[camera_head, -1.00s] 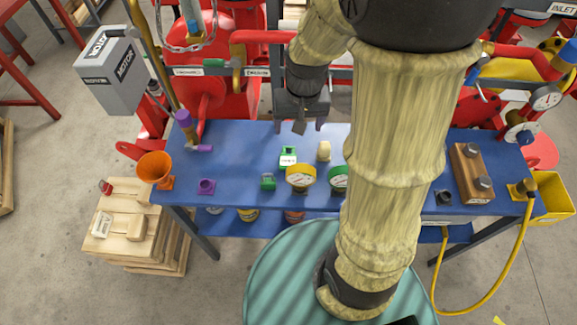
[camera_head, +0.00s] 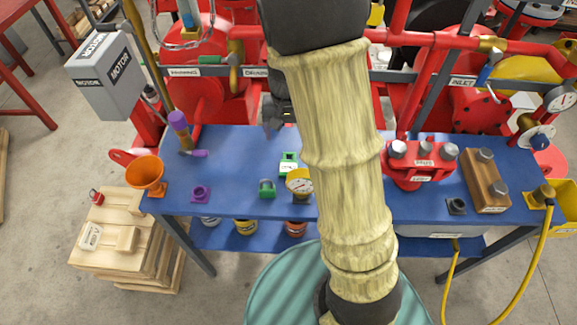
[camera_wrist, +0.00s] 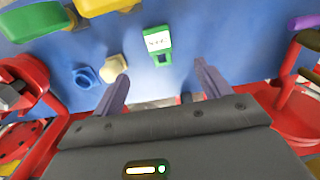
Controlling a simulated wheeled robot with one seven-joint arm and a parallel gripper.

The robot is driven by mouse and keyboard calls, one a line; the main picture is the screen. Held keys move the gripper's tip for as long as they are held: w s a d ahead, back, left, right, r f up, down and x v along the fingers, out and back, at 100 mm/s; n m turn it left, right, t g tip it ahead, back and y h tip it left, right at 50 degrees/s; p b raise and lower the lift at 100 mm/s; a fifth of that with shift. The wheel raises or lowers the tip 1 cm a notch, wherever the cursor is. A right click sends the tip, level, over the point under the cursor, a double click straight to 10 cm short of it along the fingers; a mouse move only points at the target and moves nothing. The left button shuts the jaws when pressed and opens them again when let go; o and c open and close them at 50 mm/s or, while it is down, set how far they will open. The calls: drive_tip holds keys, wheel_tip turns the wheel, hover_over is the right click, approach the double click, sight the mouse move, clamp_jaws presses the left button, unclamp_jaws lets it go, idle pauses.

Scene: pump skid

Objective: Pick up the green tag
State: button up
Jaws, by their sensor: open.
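The green tag (camera_head: 288,163), with a white label, lies on the blue table near its middle in the head view. It also shows in the wrist view (camera_wrist: 158,45), lying flat beyond my fingertips, with a dark slot at its near end. My gripper (camera_wrist: 162,77) is open and empty, its two fingers spread on either side of the tag's line and apart from it. In the head view my gripper (camera_head: 273,126) is partly hidden by my arm, just behind the tag at the table's back edge.
A yellow gauge (camera_head: 299,184) and a small green block (camera_head: 267,188) stand in front of the tag. A cream knob (camera_wrist: 113,69) and a blue ring (camera_wrist: 87,76) sit left of it in the wrist view. Red pipework (camera_head: 430,40) runs behind the table.

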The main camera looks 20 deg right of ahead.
hover_over(289, 165)
drive_tip(key=f, duration=0.9)
drive_tip(key=shift+s+a+f, duration=0.1)
drive_tip(key=shift+s+a, duration=0.2)
drive_tip(key=shift+a, duration=0.05)
drive_tip(key=shift+w+d+f+p, duration=0.1)
drive_tip(key=shift+f+p, duration=0.05)
drive_tip(key=shift+f, duration=0.7)
drive_tip(key=shift+w+d+f+p, duration=0.1)
drive_tip(key=shift+w+f, duration=0.05)
drive_tip(key=shift+f, duration=0.75)
drive_tip(key=shift+w+d+f+p, duration=0.1)
drive_tip(key=shift+f+p, duration=0.05)
drive_tip(key=shift+f, duration=0.7)
drive_tip(key=c, duration=1.1)
drive_tip(key=shift+o, duration=0.2)
drive_tip(key=shift+r, duration=0.15)
